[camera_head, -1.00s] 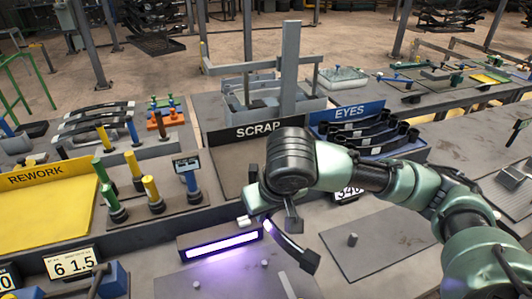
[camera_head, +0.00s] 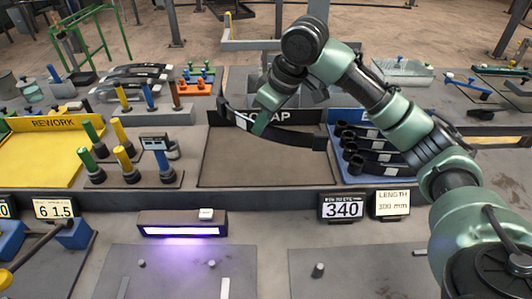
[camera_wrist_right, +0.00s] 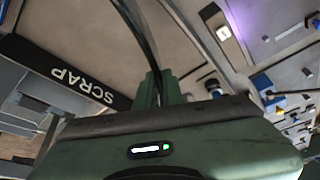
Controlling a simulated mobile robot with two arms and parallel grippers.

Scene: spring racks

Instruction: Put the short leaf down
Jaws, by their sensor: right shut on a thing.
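My right gripper (camera_head: 262,122) is shut on a dark, slightly curved leaf (camera_head: 296,136) and holds it across the front of the SCRAP sign. In the head view the leaf slopes down to the right, and the gripper grips it near its middle. In the right wrist view the leaf (camera_wrist_right: 136,28) runs from the top edge to the green fingers (camera_wrist_right: 160,88). Below it lies the empty scrap tray (camera_head: 250,172) with a brown floor. The leaf appears to be above the tray; its exact height is hard to tell. My left gripper is not in view.
The blue EYES bin (camera_head: 345,178) with several dark leaves stands right of the scrap tray. The yellow REWORK tray (camera_head: 35,160) and a stand of coloured pegs (camera_head: 125,178) are to its left. A glowing lamp bar (camera_head: 182,231) and a 340 display (camera_head: 342,208) are in front.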

